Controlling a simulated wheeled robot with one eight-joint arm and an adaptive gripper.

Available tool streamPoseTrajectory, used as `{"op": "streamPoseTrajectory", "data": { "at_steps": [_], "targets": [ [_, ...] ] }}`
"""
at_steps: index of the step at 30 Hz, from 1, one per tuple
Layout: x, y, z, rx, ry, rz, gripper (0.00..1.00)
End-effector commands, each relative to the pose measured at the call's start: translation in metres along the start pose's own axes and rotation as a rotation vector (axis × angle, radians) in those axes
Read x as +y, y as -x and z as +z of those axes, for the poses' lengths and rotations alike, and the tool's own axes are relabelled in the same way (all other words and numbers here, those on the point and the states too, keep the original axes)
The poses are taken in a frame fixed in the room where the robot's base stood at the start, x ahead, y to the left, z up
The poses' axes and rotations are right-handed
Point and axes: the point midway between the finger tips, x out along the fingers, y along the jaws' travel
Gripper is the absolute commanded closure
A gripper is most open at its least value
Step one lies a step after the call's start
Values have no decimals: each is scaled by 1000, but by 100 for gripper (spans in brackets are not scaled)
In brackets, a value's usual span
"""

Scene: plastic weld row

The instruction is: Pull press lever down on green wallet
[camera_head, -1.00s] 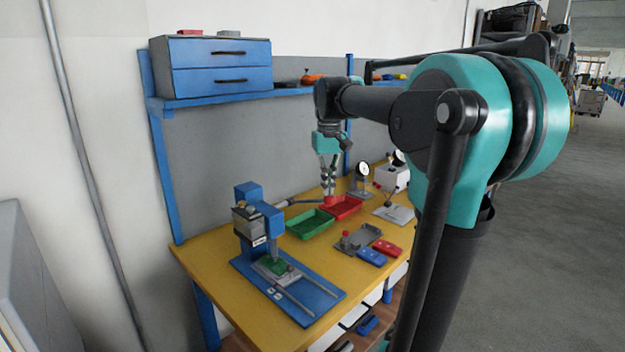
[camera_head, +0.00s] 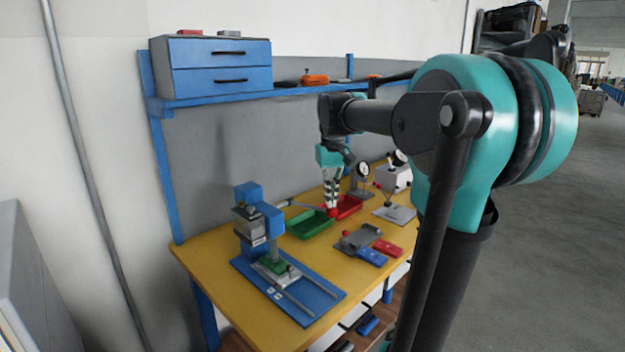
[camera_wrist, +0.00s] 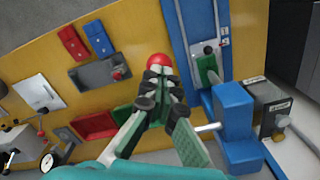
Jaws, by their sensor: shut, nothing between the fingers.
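The blue press (camera_head: 249,221) stands at the left of the yellow table. Its lever (camera_head: 300,205) reaches right to a red knob (camera_head: 331,212). The green wallet (camera_head: 276,265) lies under the press head on a metal slide; it also shows in the wrist view (camera_wrist: 207,69). My gripper (camera_head: 331,206) is shut with nothing between its fingers and points down, its tips at the knob. In the wrist view the knob (camera_wrist: 160,62) shows just beyond the tips of my gripper (camera_wrist: 161,75). Whether they touch, I cannot tell. My fingers hide part of the lever.
A green tray (camera_head: 302,231) and a red tray (camera_head: 353,208) sit behind and below my gripper. A grey fixture (camera_head: 358,240), blue and red wallets (camera_head: 371,257) and dial gauges lie to the right. A shelf with blue drawers (camera_head: 222,80) hangs above. The table's front is clear.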

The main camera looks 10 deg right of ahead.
Motion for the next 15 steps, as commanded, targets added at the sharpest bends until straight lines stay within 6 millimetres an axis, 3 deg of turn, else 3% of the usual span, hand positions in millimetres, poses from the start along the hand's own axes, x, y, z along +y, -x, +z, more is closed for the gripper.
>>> {"op": "streamPoseTrajectory", "data": {
  "at_steps": [15],
  "targets": [
    [1,-11,2,0,0,0,100]
  ]
}}
